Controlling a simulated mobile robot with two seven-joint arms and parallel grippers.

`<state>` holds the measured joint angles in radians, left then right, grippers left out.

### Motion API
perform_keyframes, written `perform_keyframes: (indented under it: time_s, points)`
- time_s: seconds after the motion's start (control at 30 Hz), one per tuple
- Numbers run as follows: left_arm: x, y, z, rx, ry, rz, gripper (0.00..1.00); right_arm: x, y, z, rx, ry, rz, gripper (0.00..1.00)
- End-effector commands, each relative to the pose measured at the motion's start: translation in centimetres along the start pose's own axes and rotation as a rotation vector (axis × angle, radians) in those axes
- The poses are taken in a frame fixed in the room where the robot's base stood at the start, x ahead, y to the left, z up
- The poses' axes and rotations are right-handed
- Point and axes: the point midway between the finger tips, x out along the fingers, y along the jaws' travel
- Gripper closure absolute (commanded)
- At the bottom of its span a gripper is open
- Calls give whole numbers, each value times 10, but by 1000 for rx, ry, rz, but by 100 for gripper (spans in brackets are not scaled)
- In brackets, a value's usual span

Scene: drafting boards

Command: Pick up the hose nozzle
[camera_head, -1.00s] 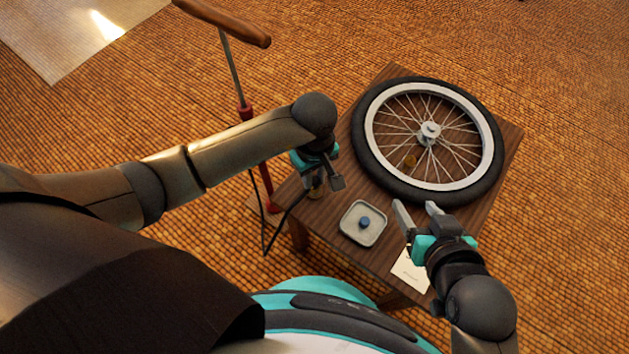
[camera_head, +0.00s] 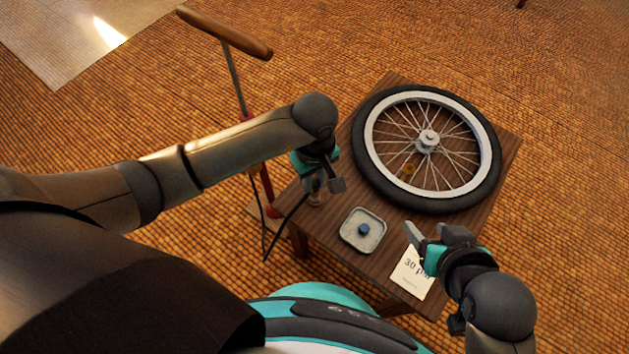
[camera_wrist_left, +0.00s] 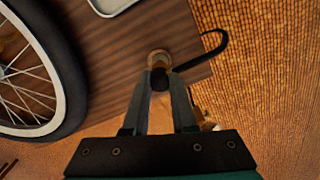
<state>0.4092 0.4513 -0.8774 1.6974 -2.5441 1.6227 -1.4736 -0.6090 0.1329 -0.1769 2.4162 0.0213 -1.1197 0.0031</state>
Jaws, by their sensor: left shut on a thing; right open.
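The hose nozzle (camera_wrist_left: 160,80) is a small dark piece at the end of a black hose. In the left wrist view it sits between my left fingertips (camera_wrist_left: 160,88), by a round brass-coloured holder (camera_wrist_left: 160,58) at the table edge; I cannot tell if it is clear of the holder. In the head view my left gripper (camera_head: 318,186) is shut on it above the table's left corner and mostly hides it. My right gripper (camera_head: 432,233) is open and empty over the table's front right part, beside a card.
A bicycle wheel (camera_head: 372,178) covers the back of the wooden table (camera_head: 320,222). A grey tray (camera_head: 350,240) holding a blue cap (camera_head: 363,230) and a "30 psi" card (camera_head: 410,283) lie in front. A floor pump with a wooden handle (camera_head: 225,32) stands left, its black hose (camera_head: 292,212) reaching the table.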

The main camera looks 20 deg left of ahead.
Motion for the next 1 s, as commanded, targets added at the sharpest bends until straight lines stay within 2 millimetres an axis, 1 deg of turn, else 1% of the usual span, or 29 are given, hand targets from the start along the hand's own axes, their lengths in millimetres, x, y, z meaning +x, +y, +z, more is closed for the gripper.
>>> perform_keyframes:
  time_s: [0.03,0.17,0.33,0.37,0.4,0.5,0.7,0.9,1.0]
  points:
    - [-6,0,-1,0,2,1,100,-4,3,1,1,-25,9,40]
    - [-18,1,0,2,1,2,100,-13,12,9,6,-111,32,40]
    - [-38,0,-1,1,2,2,100,-31,25,23,20,-249,69,40]
    - [-44,1,-1,2,2,3,100,-29,25,27,21,-268,70,40]
    - [-52,1,-1,2,3,3,100,-21,25,31,20,-279,67,40]
    - [-70,0,-1,2,3,2,100,-7,25,42,20,-303,64,40]
    - [-109,1,-1,2,2,4,100,18,25,66,20,-351,60,40]
    - [-142,1,0,2,2,3,100,35,24,90,20,-391,57,40]
    - [-156,0,-1,1,3,2,100,41,24,101,20,-406,56,40]
